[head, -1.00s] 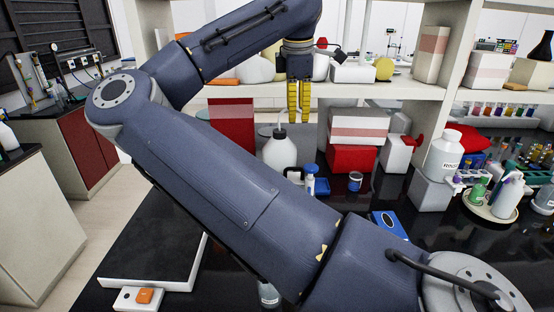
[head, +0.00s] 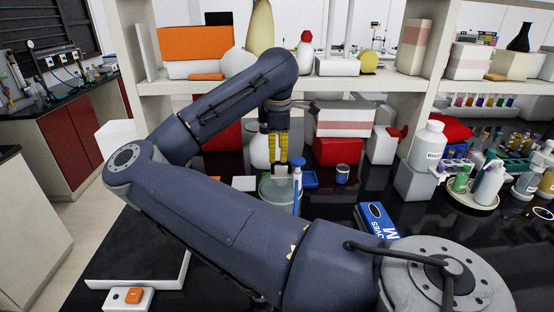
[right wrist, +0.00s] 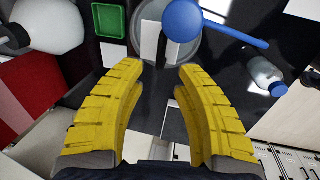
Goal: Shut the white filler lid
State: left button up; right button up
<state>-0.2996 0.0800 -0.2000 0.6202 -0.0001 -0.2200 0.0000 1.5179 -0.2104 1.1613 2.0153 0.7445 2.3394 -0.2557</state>
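A round, pale grey translucent vessel (head: 278,191) stands on the black counter beneath my right gripper (head: 278,170); it shows in the right wrist view too (right wrist: 185,53). A flat white piece (right wrist: 150,44) shows across its top in the right wrist view. It may be the white filler lid, but I cannot tell for sure or judge its angle. My right gripper (right wrist: 161,70) points down with its yellow fingers apart and nothing between them. Whether it touches the vessel is unclear. My left gripper is out of view.
A blue-topped item (head: 297,179) stands close right of the fingers. A white square (head: 244,183) lies left of the vessel. A red box (head: 338,151) and a shelf stand behind. A blue box (head: 377,219) lies to the right.

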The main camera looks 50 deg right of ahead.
aim_at(277, 162)
jog(key=shift+w+d+f, duration=0.15)
jog(key=shift+f, duration=0.8)
jog(key=shift+w+d+f, duration=0.1)
jog(key=shift+f, duration=0.8)
jog(key=shift+c, duration=0.2)
grip_shut()
